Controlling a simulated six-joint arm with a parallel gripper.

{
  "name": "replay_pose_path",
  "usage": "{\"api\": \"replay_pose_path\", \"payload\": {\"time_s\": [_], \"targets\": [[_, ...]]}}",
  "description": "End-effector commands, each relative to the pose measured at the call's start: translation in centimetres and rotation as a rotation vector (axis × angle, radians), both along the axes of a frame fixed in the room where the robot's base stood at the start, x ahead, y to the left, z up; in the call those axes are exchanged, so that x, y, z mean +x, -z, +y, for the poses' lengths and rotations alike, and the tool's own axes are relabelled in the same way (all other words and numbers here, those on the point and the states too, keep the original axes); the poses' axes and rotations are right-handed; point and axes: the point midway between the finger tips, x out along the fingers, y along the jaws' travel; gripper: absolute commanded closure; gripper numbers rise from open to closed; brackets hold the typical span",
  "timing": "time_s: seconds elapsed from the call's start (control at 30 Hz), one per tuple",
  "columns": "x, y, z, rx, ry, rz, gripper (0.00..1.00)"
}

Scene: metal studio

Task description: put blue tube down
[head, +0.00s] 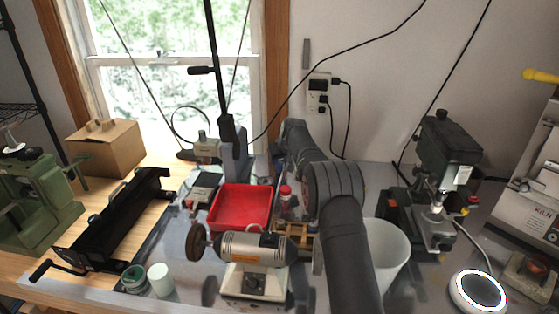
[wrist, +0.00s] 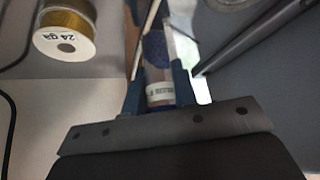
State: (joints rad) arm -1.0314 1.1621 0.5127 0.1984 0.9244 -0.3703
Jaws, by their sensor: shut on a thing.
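In the wrist view my gripper (wrist: 158,84) is shut on the blue tube (wrist: 154,50). The tube is clear, with blue contents toward its far end and a pale printed label between the fingers. Its far end is partly hidden by dark parts at the top of the picture. In the head view my dark arm reaches up the middle of the bench, and I cannot make out the fingers or the tube clearly there. I cannot tell whether the tube touches anything.
A red tray (head: 240,207) lies left of my arm. A small bottle with a red cap (head: 285,194) and a wooden rack (head: 296,232) stand beside the arm. A bench grinder (head: 254,252) is in front, a white bin (head: 388,252) right. A gold wire spool (wrist: 67,30) shows in the wrist view.

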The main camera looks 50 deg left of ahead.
Motion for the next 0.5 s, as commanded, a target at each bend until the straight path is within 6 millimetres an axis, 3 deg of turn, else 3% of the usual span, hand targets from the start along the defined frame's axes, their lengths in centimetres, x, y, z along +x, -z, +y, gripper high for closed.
{"api": "replay_pose_path", "payload": {"time_s": [0.13, 0.17, 0.27, 0.5], "targets": [[0.00, 0.29, -0.01, -0.001, 0.000, 0.000, 0.99], [0.00, 0.32, -0.01, -0.001, 0.000, 0.000, 0.72], [0.01, 0.27, 0.00, 0.000, 0.000, 0.000, 0.53], [0.01, 0.25, -0.01, 0.000, 0.000, 0.000, 0.53]]}}
